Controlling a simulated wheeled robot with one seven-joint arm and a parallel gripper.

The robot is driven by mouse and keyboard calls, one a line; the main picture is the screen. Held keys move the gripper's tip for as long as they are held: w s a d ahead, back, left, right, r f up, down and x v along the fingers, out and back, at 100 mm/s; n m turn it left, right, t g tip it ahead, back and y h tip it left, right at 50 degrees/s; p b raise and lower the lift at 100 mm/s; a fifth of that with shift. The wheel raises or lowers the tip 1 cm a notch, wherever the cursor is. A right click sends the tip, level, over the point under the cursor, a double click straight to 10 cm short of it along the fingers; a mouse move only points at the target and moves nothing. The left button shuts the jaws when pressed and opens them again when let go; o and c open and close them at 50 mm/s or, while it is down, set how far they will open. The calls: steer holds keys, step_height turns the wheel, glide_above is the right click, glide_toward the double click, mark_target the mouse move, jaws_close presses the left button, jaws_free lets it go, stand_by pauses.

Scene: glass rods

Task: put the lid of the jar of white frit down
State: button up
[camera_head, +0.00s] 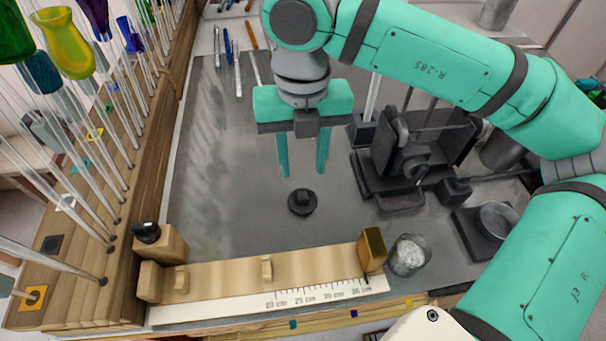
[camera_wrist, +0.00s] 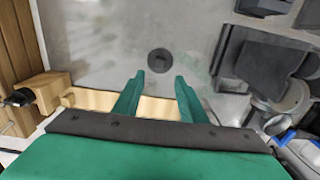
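The lid (camera_head: 302,202) is a small dark disc with a raised knob. It lies flat on the grey mat, and it also shows in the wrist view (camera_wrist: 161,60). The jar of white frit (camera_head: 408,255) stands uncovered at the right end of the wooden rail, with white grains inside. My gripper (camera_head: 302,172) is open and empty, its two green fingers pointing down above the mat. In the wrist view the fingers (camera_wrist: 154,90) are apart with nothing between them, and the lid appears just beyond their tips.
A wooden rail with a ruler (camera_head: 270,300) runs along the front of the mat. Glass rods (camera_head: 75,160) stand in a wooden rack at the left. A dark apparatus (camera_head: 410,160) stands right of my gripper. The mat (camera_head: 225,150) left of the lid is clear.

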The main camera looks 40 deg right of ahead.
steer(key=shift+r, duration=1.2)
